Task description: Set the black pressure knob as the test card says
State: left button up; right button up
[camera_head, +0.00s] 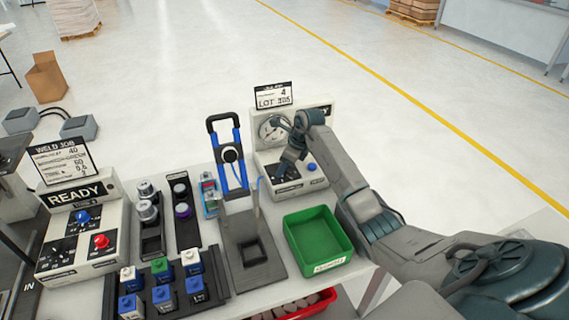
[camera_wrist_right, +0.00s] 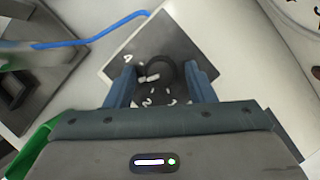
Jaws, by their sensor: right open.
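The test card (camera_head: 273,96) stands on the tester at the back; it shows a 4 above a LOT line too small to read surely. The tester (camera_head: 300,180) has a round gauge (camera_head: 273,130) and a blue knob (camera_head: 311,166). My right gripper (camera_head: 290,165) is over the tester's dark dial plate, left of the blue knob. In the right wrist view the black knob (camera_wrist_right: 165,72) lies between the open fingers on the plate, with a 4 at upper left and a 2 below. Whether the fingers touch it I cannot tell. My left gripper is not in view.
A green bin (camera_head: 318,242) stands in front of the tester. A weld box (camera_head: 80,225) with blue and red knobs and racks of parts fill the left.

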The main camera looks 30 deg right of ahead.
jog(key=c, duration=1)
jog(key=shift+o, duration=0.2)
jog(key=shift+m, duration=0.4)
jog(key=m+t+h+b, duration=0.1)
jog(key=m, duration=0.1)
jog(key=shift+m, duration=0.4)
jog(key=m+h, duration=0.1)
jog(key=m, duration=0.1)
jog(key=m+h+b, duration=0.1)
jog(key=m, duration=0.2)
jog(key=shift+a+r, duration=0.1)
jog(key=shift+a, duration=0.1)
jog(key=shift+m+b, duration=0.3)
jog(key=o, duration=1)
jog(key=shift+c, duration=0.2)
